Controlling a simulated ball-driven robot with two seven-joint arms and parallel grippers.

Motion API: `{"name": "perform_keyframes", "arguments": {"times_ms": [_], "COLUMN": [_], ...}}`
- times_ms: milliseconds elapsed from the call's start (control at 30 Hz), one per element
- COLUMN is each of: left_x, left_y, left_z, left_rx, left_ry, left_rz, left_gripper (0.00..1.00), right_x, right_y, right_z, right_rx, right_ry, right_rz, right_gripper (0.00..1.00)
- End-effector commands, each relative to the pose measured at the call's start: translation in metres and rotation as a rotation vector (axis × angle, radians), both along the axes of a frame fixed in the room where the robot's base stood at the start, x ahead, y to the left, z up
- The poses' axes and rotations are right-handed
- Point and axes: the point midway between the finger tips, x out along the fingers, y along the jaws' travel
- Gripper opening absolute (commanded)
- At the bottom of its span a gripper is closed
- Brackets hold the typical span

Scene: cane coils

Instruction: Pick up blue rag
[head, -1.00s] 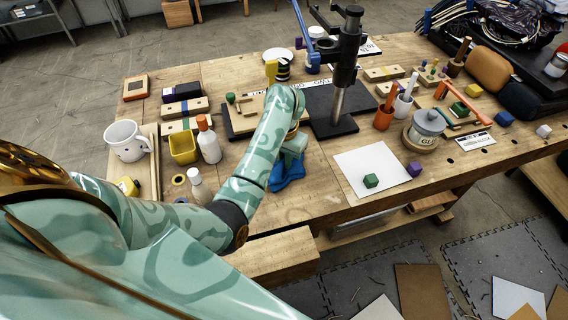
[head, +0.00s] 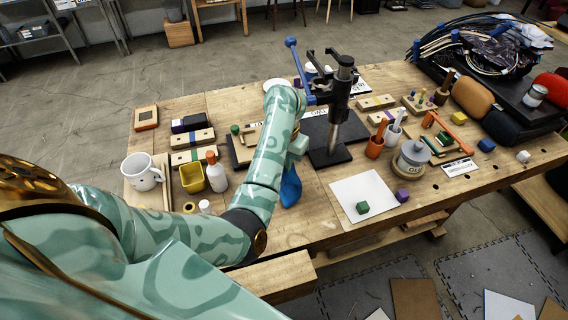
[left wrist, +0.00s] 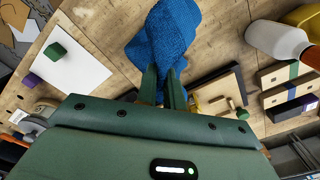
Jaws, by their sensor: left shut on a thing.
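The blue rag (head: 290,186) hangs below my left gripper (head: 297,148) in the head view, bunched into a narrow drooping shape. My left arm comes in from the left and partly hides it. In the left wrist view the blue rag (left wrist: 165,40) is pinched between the two green fingers of my left gripper (left wrist: 163,80). The fingers are shut on it, and the cloth spreads out beyond their tips. The wooden workbench shows behind the cloth. My right gripper is not in view.
A black press stand (head: 332,140) stands just right of the gripper. A white sheet (head: 350,210) with a green cube (head: 362,207) lies to the right. A white bottle (head: 215,175), yellow bin (head: 192,178) and white mug (head: 140,172) stand to the left. The bench's front edge is near.

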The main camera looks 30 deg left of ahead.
Motion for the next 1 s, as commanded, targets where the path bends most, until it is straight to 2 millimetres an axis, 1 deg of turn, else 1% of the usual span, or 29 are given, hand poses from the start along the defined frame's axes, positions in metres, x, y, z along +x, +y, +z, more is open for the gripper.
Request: {"name": "perform_keyframes", "arguments": {"times_ms": [167, 233, 267, 400, 500, 567, 633, 867, 1000], "left_x": [0.000, 0.000, 0.000, 0.001, 0.000, 0.000, 0.000, 0.000, 0.006], "left_y": [0.000, 0.000, -0.001, -0.002, -0.001, -0.001, -0.001, 0.000, 0.003], "left_z": [-0.001, 0.007, 0.014, 0.059, 0.081, 0.088, 0.091, 0.088, 0.093], "left_rx": [0.000, -0.001, -0.002, -0.004, -0.003, -0.002, -0.002, 0.000, 0.004], "left_ry": [0.000, -0.001, -0.002, -0.004, -0.002, -0.001, -0.001, 0.000, -0.017], "left_rz": [0.000, 0.000, -0.001, 0.000, 0.000, 0.001, -0.001, -0.001, 0.002], "left_gripper": [0.00, 0.00, 0.00, 0.00, 0.00, 0.00, 0.00, 0.00, 0.00], "right_x": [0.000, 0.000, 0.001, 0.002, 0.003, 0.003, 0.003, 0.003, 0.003], "right_y": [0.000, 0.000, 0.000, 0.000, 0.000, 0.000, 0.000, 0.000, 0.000], "right_z": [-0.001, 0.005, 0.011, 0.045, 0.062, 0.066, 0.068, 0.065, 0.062], "right_rx": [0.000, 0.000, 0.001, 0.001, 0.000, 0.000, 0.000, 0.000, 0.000], "right_ry": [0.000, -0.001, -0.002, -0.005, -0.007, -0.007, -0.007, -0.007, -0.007], "right_rz": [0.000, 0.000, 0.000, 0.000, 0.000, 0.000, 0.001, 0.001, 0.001], "right_gripper": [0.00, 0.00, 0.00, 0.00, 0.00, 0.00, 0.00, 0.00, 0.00]}}
